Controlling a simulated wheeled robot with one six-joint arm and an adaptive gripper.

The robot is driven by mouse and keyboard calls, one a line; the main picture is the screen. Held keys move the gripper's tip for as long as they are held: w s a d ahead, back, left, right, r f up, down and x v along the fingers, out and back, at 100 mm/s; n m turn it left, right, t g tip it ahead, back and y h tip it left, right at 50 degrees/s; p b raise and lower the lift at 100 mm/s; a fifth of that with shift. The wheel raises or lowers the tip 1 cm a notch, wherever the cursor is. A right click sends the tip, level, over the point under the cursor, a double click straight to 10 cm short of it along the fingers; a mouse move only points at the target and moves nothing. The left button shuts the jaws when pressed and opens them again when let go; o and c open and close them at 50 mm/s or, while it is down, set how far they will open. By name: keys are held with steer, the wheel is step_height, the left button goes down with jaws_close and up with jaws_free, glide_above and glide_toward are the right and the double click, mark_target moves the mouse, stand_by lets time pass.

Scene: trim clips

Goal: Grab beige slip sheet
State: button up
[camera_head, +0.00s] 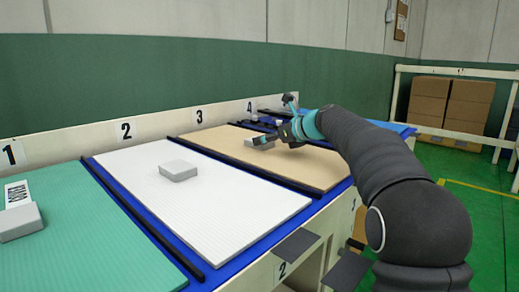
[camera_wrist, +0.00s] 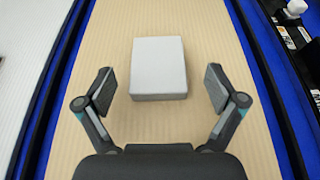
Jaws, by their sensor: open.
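The beige slip sheet (camera_head: 312,170) lies flat in the bay marked 3, between dark rails on a blue surface. It also shows in the wrist view (camera_wrist: 112,42), filling the middle of the picture. A light grey block (camera_wrist: 158,68) rests on the sheet, and it shows in the head view too (camera_head: 259,142). My gripper (camera_wrist: 160,90) is open and empty over the sheet. In the wrist view its two fingers stand apart on either side of the block's near part, with gaps to it. In the head view my gripper (camera_head: 275,137) hides part of the sheet's far end.
A white sheet (camera_head: 215,205) with a grey block (camera_head: 179,171) lies in bay 2. A green sheet (camera_head: 75,240) with a grey block (camera_head: 18,222) lies at left. Bay 4, behind my gripper, holds small dark items. Dark tabs (camera_head: 297,244) jut from the front edge.

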steer(key=x, duration=0.4)
steer(key=shift+s, duration=0.15)
steer(key=shift+c, duration=0.3)
steer(key=shift+r, duration=0.1)
steer(key=c, duration=1.4)
steer(key=shift+o, duration=0.2)
